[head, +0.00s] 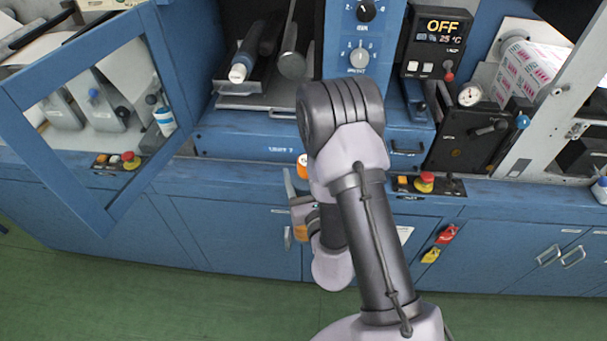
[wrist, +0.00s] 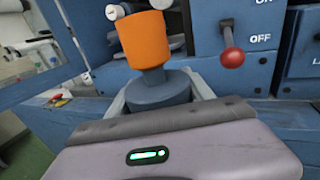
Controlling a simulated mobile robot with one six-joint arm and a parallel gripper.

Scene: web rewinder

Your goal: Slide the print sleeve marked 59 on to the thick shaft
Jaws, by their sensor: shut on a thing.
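My gripper (wrist: 160,82) is shut on a round piece with an orange upper part (wrist: 143,40) and a blue-grey lower part (wrist: 158,92). No number shows on it, so I cannot tell whether it is sleeve 59. In the head view my arm hides most of the gripper, and an orange end (head: 302,165) shows beside the arm, in front of the blue cabinet. Two shafts lie in the bay behind: a left one with a white tip (head: 238,73) and a grey one with a broad round end (head: 292,65). I cannot tell which is the thick shaft.
An open blue-framed door (head: 105,205) stands at the left. A red-knobbed lever (wrist: 232,57) is close at the right in the wrist view. A panel reading OFF (head: 438,30) and a printed roll (head: 530,70) are at the right. The green floor in front is clear.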

